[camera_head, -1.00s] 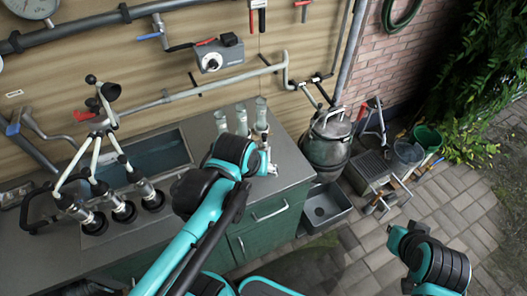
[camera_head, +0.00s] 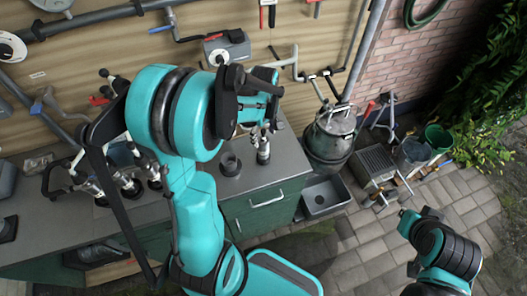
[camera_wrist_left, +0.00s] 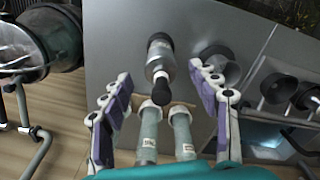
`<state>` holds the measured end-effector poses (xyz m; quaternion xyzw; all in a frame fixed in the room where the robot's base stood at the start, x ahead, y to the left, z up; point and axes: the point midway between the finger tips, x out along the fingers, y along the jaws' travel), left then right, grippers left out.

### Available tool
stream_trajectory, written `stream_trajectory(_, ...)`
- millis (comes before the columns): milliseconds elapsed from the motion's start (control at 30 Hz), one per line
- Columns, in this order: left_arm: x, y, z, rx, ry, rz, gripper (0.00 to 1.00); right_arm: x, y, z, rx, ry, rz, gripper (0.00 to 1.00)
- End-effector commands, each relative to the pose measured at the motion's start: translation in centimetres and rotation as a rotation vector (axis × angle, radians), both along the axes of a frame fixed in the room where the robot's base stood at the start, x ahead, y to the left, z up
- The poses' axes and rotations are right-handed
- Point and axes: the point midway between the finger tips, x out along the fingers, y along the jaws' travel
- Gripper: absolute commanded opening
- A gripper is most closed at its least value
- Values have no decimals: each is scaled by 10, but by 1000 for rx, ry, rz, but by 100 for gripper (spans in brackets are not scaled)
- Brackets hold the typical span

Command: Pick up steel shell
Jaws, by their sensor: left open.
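The steel shell, a metal cylinder with black ends, stands on the grey counter; it shows below my left gripper (camera_head: 262,124) in the head view (camera_head: 263,148) and in the wrist view (camera_wrist_left: 159,58). My left gripper, seen in the wrist view (camera_wrist_left: 160,74), is open, its purple-padded fingers spread either side of the shell's near end. No contact with the shell shows. My left arm covers part of the counter in the head view. My right gripper is outside the frames; only part of my right arm shows at lower right.
A black cup (camera_wrist_left: 218,65) stands close beside the shell. Pale tubes (camera_wrist_left: 181,133) with labels stand near it by the wall. A milking cluster (camera_head: 128,185) is on the left counter. A steel churn (camera_head: 329,140) and a grey basin (camera_head: 325,196) are beyond the counter's right end.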

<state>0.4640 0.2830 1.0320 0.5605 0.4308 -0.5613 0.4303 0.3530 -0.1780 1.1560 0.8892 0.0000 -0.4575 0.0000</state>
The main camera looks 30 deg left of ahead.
Motion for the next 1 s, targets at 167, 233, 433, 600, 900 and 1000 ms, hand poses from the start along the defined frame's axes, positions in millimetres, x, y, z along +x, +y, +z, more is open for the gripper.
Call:
stream_trajectory(167,0,1,-30,0,-1,-1,61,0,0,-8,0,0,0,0)
stream_trajectory(233,0,1,-36,0,-1,-1,61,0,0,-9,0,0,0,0)
stream_trajectory(433,-1,1,-38,1,-1,-2,61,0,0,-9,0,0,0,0)
stream_trajectory(600,-1,1,-38,1,-1,-2,37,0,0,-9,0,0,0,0)
stream_trajectory(900,-1,1,-38,1,-1,-2,0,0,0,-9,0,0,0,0)
stream_trajectory(1000,-1,1,-38,1,-1,-2,0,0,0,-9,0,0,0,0)
